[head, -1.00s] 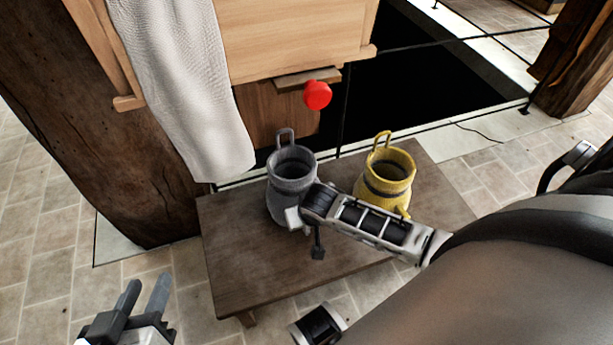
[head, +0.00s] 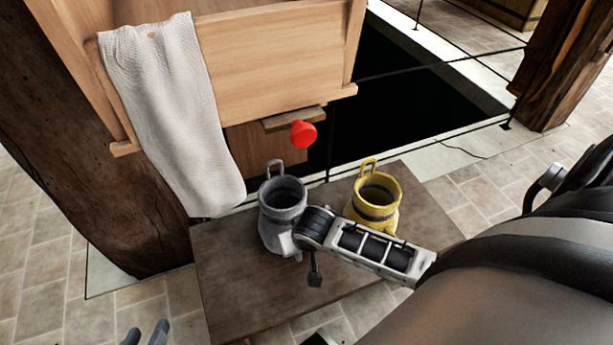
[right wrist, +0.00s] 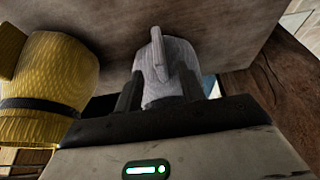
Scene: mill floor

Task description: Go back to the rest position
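My left gripper (head: 146,334) shows only its two fingertips at the bottom left of the head view. They stand apart with nothing between them. My right arm comes in from the right in the head view, and its gripper (head: 302,258) is close beside the grey jug (head: 283,200) on the low table. In the right wrist view the two dark fingers (right wrist: 169,92) are spread, with the grey jug (right wrist: 166,70) showing between and beyond them. Whether they touch it is hard to see. The yellow jug (head: 376,196) stands to the right, partly behind my right arm.
The low wooden table (head: 240,290) bears both jugs. Behind it are a wooden bin (head: 265,60) with a red knob (head: 303,133) and a hanging white cloth (head: 170,110). Thick timber posts (head: 90,150) stand left and right (head: 565,70). Tiled floor (head: 40,270) is clear at left.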

